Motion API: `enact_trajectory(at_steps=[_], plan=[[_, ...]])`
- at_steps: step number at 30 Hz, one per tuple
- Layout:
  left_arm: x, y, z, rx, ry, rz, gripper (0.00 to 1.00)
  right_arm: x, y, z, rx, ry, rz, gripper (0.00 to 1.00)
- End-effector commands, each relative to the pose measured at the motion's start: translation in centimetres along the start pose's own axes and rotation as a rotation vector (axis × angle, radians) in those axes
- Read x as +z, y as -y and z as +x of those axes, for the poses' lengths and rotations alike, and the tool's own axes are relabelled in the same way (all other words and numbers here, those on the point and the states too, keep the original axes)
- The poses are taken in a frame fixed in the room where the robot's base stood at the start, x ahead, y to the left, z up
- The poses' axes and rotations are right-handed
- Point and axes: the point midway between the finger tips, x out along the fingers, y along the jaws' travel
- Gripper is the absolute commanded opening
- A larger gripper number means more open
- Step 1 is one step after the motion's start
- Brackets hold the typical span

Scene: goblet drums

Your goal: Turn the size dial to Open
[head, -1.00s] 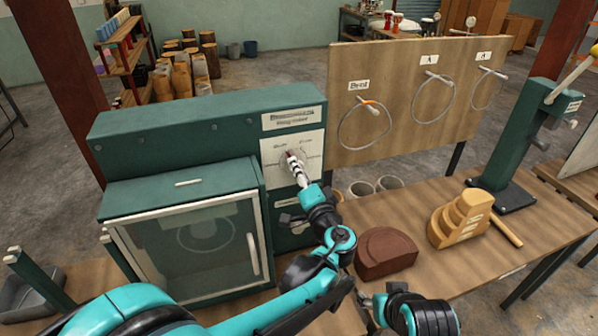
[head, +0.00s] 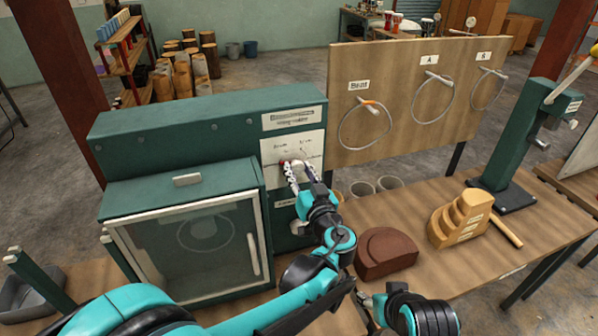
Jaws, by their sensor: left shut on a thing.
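The size dial sits on a pale panel (head: 312,146) on the front of the green machine (head: 200,135). The panel's small lettering is too blurred to read. My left gripper (head: 291,168) is at the dial, its two fingers pointing up at the panel and shut on the dial. The fingers hide most of the dial, so its pointer setting cannot be told. A small red spot shows by the left fingertip. My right gripper (head: 372,300) is low at the front edge of the bench, away from the dial; its jaws are too unclear to judge.
A glass-doored chamber (head: 195,240) stands left of the panel. A brown block (head: 386,253) and a stepped wooden block (head: 460,218) lie on the bench (head: 420,200) to the right. A peg board (head: 400,110) with wire rings rises behind. Several cups stand beside the machine.

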Motion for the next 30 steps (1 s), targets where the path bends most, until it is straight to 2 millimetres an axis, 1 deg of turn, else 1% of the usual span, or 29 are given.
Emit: enact_trajectory(at_steps=[1, 6, 12, 29, 30], plan=[[0.26, 0.01, -0.09, 0.0, 0.005, -0.035, 0.06, 0.03, 0.0, 0.04, 0.0, 0.0, 0.0, 0.52], [0.28, 0.01, -0.09, 0.0, 0.006, -0.128, 0.06, 0.03, 0.0, 0.05, 0.0, 0.0, 0.0, 0.52], [0.28, 0.0, -0.09, 0.0, 0.006, -0.192, 0.06, 0.03, 0.0, 0.05, 0.0, 0.0, 0.0, 0.52], [0.26, -0.01, -0.09, 0.0, 0.005, -0.217, 0.06, 0.03, 0.0, 0.04, 0.0, 0.0, 0.0, 0.52], [0.25, -0.01, -0.09, 0.0, 0.005, -0.217, 0.46, 0.03, 0.0, 0.04, 0.0, 0.0, 0.0, 0.52]])
